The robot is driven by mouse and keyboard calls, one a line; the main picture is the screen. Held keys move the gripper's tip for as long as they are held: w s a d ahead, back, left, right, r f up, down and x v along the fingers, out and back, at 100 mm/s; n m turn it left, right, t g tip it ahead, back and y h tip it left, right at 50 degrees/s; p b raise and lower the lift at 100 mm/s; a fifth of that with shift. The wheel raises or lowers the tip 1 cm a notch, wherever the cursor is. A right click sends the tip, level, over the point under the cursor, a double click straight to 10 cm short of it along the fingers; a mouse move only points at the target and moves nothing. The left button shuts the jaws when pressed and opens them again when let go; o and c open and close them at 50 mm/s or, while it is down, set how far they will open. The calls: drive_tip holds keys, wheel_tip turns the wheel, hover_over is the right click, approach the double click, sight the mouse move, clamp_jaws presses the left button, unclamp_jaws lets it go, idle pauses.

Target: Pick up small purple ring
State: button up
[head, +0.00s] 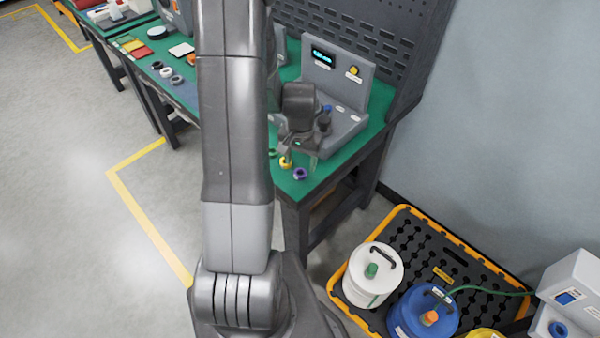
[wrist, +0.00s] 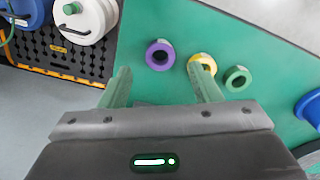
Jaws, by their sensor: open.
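The small purple ring (wrist: 159,55) lies flat on the green bench top, near the bench edge. It also shows in the head view (head: 300,174). A yellow ring (wrist: 201,65) lies to its right in the wrist view, partly hidden by my right-hand finger. A green ring (wrist: 237,79) lies farther right. My gripper (wrist: 163,82) is open and empty. Its two green fingers are spread wide, with the purple ring ahead of the gap between the fingertips. In the head view my gripper (head: 300,160) is above the bench corner, near the rings.
A grey test device (head: 335,85) with a screen and yellow button stands on the green bench (head: 345,160) behind my gripper. Blue and white containers stand on a black and yellow spill pallet (head: 412,225) beside the bench. More rings lie farther left along the bench.

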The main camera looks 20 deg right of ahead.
sight(300, 169)
drive_tip(key=shift+a+f+p, duration=0.1)
drive_tip(key=shift+f+p, duration=0.2)
drive_tip(key=shift+f, duration=1.65)
drive_tip(key=shift+s, duration=0.1)
drive_tip(key=c, duration=1)
drive_tip(key=shift+r, duration=0.1)
drive_tip(key=shift+c, duration=0.2)
